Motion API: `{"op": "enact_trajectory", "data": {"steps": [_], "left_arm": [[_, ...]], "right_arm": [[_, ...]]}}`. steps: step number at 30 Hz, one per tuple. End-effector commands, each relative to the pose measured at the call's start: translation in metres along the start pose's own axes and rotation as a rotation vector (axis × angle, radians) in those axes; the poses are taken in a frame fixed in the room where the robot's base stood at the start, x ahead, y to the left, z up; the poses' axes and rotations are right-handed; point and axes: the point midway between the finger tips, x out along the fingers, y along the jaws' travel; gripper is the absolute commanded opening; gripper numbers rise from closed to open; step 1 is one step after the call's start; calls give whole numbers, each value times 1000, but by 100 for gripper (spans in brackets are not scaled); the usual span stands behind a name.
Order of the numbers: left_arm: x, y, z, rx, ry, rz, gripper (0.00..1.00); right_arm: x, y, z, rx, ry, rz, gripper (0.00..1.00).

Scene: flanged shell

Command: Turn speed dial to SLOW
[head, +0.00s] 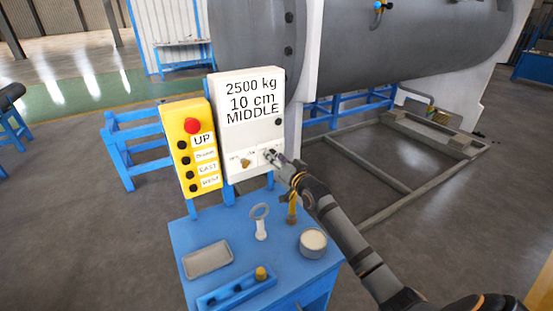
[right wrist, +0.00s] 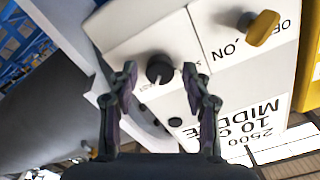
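The white control box (head: 250,122) stands upright behind the blue table and reads 2500 kg, 10 cm, MIDDLE. The speed dial is a round black knob (right wrist: 160,68) on the box face in the right wrist view, with small labels beside it that are hard to read. My right gripper (head: 271,155) is at the lower right of the box face and mostly hides the dial in the head view. In the right wrist view its fingers (right wrist: 161,75) are apart, one on each side of the dial; contact cannot be told. My left gripper is not in view.
A brass OFF/ON switch (right wrist: 263,28) sits close to the dial. A yellow pendant (head: 190,148) with a red button stands to the left of the box. The blue table (head: 215,235) holds a grey tray (head: 208,259), a ring-topped bolt (head: 261,222) and a round pot (head: 313,242).

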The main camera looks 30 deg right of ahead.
Motion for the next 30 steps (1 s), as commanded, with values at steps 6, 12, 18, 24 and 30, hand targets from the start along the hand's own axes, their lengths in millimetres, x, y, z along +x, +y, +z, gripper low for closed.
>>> {"op": "enact_trajectory", "data": {"steps": [6,12,18,24,30], "left_arm": [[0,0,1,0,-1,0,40],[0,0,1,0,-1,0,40],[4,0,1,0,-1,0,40],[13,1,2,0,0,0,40],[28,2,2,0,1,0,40]], "right_arm": [[0,0,0,0,0,0,15],[0,0,0,-1,0,0,0],[0,1,1,-29,0,0,0],[0,2,2,-130,1,-1,0],[0,2,3,-300,2,0,0]]}}
